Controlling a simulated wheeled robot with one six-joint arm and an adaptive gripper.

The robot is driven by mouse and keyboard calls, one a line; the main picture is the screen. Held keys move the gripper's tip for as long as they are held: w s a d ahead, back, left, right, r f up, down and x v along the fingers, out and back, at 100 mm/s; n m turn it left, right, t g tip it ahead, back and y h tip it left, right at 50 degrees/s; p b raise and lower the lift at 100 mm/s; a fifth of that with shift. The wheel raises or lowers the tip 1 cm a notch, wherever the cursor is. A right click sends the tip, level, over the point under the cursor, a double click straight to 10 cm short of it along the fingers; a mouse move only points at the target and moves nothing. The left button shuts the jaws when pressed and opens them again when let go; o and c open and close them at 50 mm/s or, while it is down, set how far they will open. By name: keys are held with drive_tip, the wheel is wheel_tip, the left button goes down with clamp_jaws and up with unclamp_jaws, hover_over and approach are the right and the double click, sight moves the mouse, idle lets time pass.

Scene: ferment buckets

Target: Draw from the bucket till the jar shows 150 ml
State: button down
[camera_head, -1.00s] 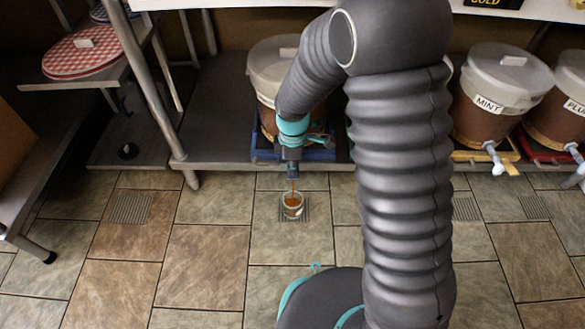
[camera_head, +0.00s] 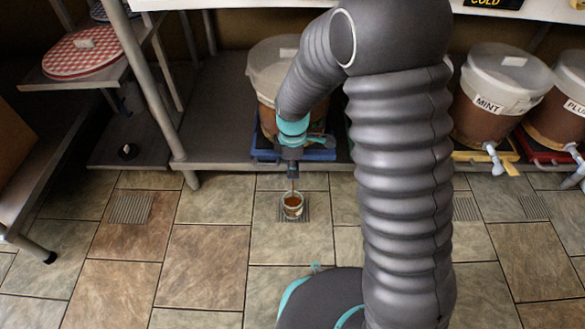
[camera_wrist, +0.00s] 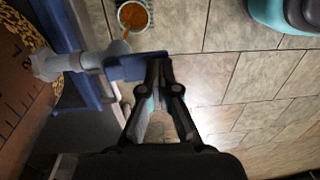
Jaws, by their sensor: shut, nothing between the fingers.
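The bucket (camera_head: 272,70), a pale-lidded tub of brown liquid, stands on the low shelf, partly behind my arm. Its grey tap (camera_wrist: 75,62) shows in the wrist view, with a flat blue lever (camera_wrist: 136,67). A thin orange-brown stream (camera_wrist: 125,36) runs from the tap into the jar (camera_wrist: 133,15). The small clear jar (camera_head: 292,207) stands upright on the floor below the tap and holds some amber liquid. Its marks are too small to read. My gripper (camera_wrist: 159,66) is shut and empty, its fingertips at the lever's right end; I cannot tell if they touch.
A blue tray (camera_head: 318,154) lies under the bucket. The mint bucket (camera_head: 492,85) and another bucket (camera_head: 560,110) stand to the right with their taps over the front edge. A metal rack leg (camera_head: 150,90) stands at the left. The tiled floor around the jar is clear.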

drive_tip(key=shift+r+p, duration=0.5)
drive_tip(key=shift+r, duration=0.3)
wheel_tip(320, 180, up, 10)
drive_tip(key=w+p, duration=0.1)
drive_tip(key=p, duration=0.6)
drive_tip(key=shift+w, duration=0.4)
drive_tip(key=shift+f, duration=0.15)
